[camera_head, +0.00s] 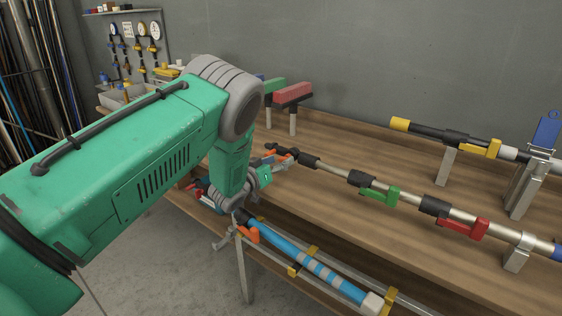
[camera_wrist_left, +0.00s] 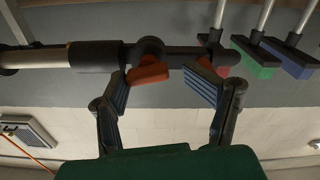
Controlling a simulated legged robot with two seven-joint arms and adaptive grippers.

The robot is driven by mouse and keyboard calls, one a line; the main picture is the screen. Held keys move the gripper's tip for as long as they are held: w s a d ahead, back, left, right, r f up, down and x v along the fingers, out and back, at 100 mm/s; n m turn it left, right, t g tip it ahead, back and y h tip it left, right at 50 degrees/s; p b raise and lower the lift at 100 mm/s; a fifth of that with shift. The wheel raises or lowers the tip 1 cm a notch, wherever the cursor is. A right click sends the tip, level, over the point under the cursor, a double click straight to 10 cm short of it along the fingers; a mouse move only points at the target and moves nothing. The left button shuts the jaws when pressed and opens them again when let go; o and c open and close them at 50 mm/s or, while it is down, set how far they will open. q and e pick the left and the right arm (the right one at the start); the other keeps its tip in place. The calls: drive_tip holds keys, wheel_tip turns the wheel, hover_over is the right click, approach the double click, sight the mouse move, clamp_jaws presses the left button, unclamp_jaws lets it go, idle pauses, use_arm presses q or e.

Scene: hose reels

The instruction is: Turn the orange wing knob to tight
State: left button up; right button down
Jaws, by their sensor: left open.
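The orange wing knob (camera_wrist_left: 148,73) sits on a dark fitting of a long pole in the left wrist view. It lies between the two fingers of my left gripper (camera_wrist_left: 162,84), nearer the left finger, with a gap to the right one. In the head view the orange knob (camera_head: 284,151) shows small at the far left end of the pole, by my left gripper (camera_head: 275,161), partly hidden by my wrist. My left gripper is open and holds nothing. Whether a finger touches the knob I cannot tell. My right gripper is not in view.
The same pole bears a green knob (camera_head: 380,194) and a red knob (camera_head: 466,228). Red (camera_head: 293,95) and green T-shaped pieces stand behind. A second pole with a yellow knob (camera_head: 481,149) runs at the back. A blue pole (camera_head: 318,268) lies on the lower shelf.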

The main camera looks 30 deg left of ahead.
use_arm(q)
drive_tip(key=shift+a+f, duration=0.15)
drive_tip(key=shift+a, duration=0.05)
drive_tip(key=shift+d, duration=0.35)
drive_tip(key=c, duration=0.6)
drive_tip(key=shift+d+r, duration=0.3)
drive_tip(key=shift+d, duration=0.15)
drive_tip(key=c, duration=0.4)
drive_tip(key=shift+d+r, duration=0.2)
drive_tip(key=shift+d, duration=0.25)
drive_tip(key=shift+c, duration=0.7)
drive_tip(key=shift+a, duration=0.55)
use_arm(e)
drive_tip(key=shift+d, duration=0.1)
